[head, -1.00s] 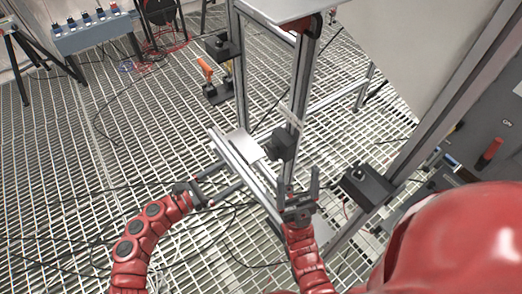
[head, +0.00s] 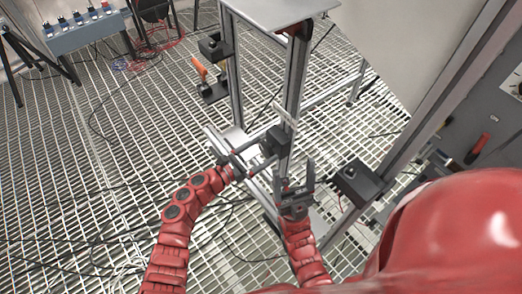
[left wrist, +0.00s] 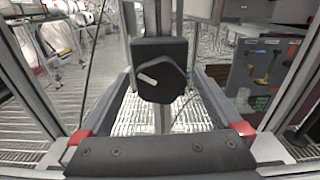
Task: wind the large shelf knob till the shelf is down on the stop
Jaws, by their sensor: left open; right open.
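The large knob (left wrist: 161,80) is black and lobed with a pale mark, on a dark block on the upright post. In the head view the knob's block (head: 274,141) is at the centre. My left gripper (head: 250,150) is open, its fingers pointing at the block. In the left wrist view its fingers (left wrist: 160,85) spread on both sides of the knob, with gaps visible beside it. A flat grey shelf plate (head: 275,9) is high on the posts. My right gripper (head: 295,168) is open and empty, pointing up, below and right of the knob. I cannot make out the stop.
Another dark block (head: 361,183) is on the right-hand rail. Dark blocks and an orange handle (head: 199,67) are on the left post. A grey cabinet with a red handle (head: 477,148) stands right. Cables lie on the open grating floor at left.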

